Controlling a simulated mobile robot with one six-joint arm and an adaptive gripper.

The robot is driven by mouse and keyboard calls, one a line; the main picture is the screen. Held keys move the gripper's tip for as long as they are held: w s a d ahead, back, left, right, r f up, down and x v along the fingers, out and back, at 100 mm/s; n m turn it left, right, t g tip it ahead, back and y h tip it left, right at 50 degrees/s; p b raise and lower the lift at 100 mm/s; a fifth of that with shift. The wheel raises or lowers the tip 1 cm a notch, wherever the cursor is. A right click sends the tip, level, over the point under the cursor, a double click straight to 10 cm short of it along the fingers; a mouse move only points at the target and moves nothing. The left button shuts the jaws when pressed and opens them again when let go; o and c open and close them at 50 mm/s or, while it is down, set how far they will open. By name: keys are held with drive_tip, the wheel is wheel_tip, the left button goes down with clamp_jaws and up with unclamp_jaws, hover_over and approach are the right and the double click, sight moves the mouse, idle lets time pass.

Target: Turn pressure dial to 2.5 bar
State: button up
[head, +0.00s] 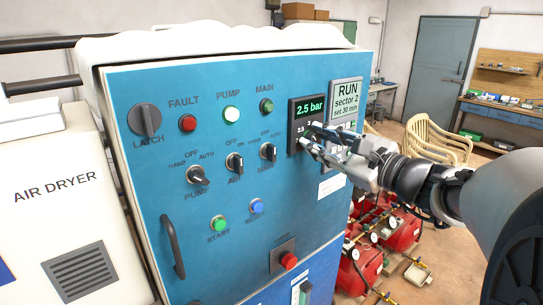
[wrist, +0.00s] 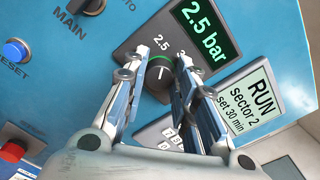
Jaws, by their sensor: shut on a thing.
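The pressure dial (wrist: 158,76) is a dark round knob with a pale line, on a dark panel below a green display (wrist: 201,31). The display reads 2.5 bar; it also shows in the head view (head: 309,109). Scale marks 2.5 and 3 are printed near the knob. My gripper (wrist: 162,62) has one finger on each side of the knob and is shut on it. In the head view my gripper (head: 306,137) reaches the panel from the right and hides the knob. The fingers hide part of the knob's rim and scale.
The blue cabinet carries lamps, switches, a lever handle (head: 172,247) and a red stop button (head: 289,260). A grey RUN sector 2 screen (head: 346,100) sits right of the dial panel, with a keypad (wrist: 166,133) below it. Red tanks (head: 403,232) stand right of the cabinet.

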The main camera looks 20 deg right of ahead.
drive_tip(key=shift+f+n+b, duration=0.15)
drive_tip(key=shift+n+b, duration=0.45)
drive_tip(key=shift+b, duration=0.15)
drive_tip(key=o, duration=1.1)
drive_tip(key=shift+c, duration=0.2)
drive_tip(key=v, duration=1.2)
